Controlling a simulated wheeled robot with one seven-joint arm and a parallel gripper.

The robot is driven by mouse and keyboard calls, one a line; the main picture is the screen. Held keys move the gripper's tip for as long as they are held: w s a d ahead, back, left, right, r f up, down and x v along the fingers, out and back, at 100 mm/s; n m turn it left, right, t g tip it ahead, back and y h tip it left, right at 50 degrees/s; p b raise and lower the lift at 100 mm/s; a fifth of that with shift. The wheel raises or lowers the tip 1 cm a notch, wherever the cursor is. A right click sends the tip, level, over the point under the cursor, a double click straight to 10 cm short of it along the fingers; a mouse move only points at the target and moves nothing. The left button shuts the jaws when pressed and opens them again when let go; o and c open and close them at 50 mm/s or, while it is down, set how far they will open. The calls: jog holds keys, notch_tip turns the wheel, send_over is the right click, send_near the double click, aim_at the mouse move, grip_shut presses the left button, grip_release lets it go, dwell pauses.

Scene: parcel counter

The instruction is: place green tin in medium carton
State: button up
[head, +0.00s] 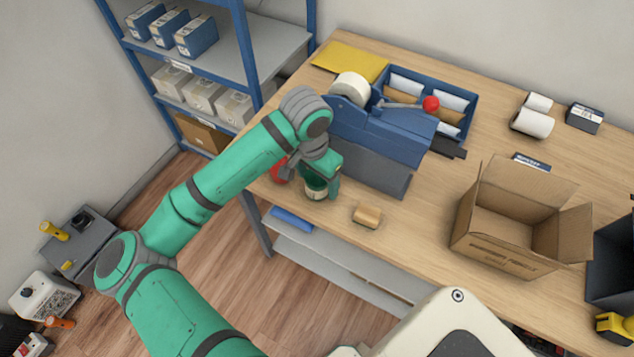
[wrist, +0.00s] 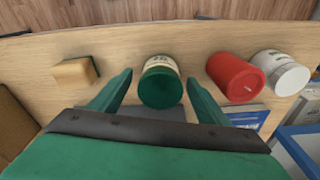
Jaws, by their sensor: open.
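The green tin (wrist: 160,84) has a dark green lid and a pale label. It stands on the counter between the spread fingers of my gripper (wrist: 160,95) in the wrist view, with room on both sides. In the head view the tin (head: 316,189) is partly hidden by my gripper (head: 326,182), near the counter's front edge. My gripper is open and empty. An open brown carton (head: 497,250) with its flaps up stands on the right of the counter; its visible inside is empty. Whether it is the medium one I cannot tell.
A red can (wrist: 233,77) and a white tub (wrist: 278,74) stand close beside the tin. A wooden-backed sponge or block (head: 367,215) lies on its other side. A blue tape dispenser (head: 378,135) stands behind. Bare counter lies between the block and the carton.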

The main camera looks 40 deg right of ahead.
jog(key=shift+f, duration=0.2)
jog(key=c, duration=1.2)
jog(key=shift+c, duration=0.7)
jog(key=shift+r, duration=0.2)
